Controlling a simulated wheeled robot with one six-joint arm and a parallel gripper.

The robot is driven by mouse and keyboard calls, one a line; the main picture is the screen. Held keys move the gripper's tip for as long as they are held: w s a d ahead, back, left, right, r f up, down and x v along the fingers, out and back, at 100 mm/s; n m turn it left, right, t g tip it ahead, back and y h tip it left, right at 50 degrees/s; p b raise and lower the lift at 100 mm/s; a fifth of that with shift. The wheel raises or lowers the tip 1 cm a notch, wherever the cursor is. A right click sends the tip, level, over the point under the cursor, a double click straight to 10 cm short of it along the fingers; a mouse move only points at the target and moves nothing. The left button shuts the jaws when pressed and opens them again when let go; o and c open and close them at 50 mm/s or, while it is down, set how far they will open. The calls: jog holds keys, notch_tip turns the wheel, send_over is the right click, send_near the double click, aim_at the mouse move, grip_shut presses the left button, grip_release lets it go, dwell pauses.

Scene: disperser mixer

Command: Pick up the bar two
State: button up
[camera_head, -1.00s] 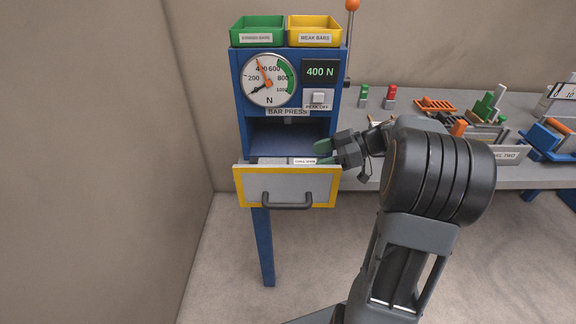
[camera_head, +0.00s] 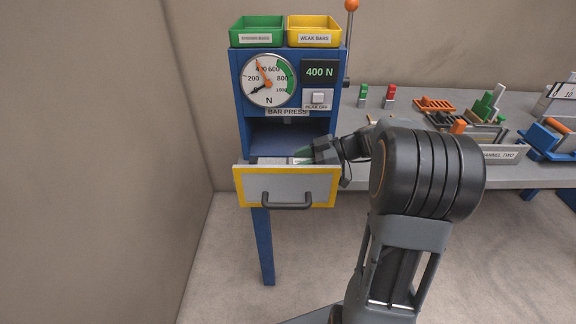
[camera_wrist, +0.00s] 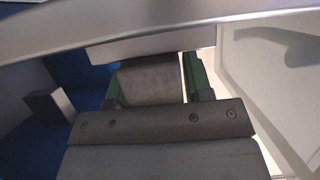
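A grey bar with a white label lies at the drawer opening of the press; I take it as bar two (camera_head: 270,160), though its label is too small to read. My gripper (camera_head: 303,156) reaches in from the right, and its green fingers are over the bar's right part, hiding much of the label. In the wrist view, the green fingers of my gripper (camera_wrist: 154,85) stand apart. A pale grey block (camera_wrist: 150,45) crosses ahead of the fingertips. I cannot tell whether the fingers touch the bar.
The yellow-edged drawer front (camera_head: 285,186) is just below my gripper. The blue bar press (camera_head: 241,120) reads 400 N. Green (camera_head: 257,37) and yellow (camera_head: 314,38) bins stand on top. The grey bench (camera_head: 430,98) at right carries coloured fixtures.

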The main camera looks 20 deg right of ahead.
jog(key=c, duration=0.7)
grip_shut()
jog(key=shift+r, duration=0.15)
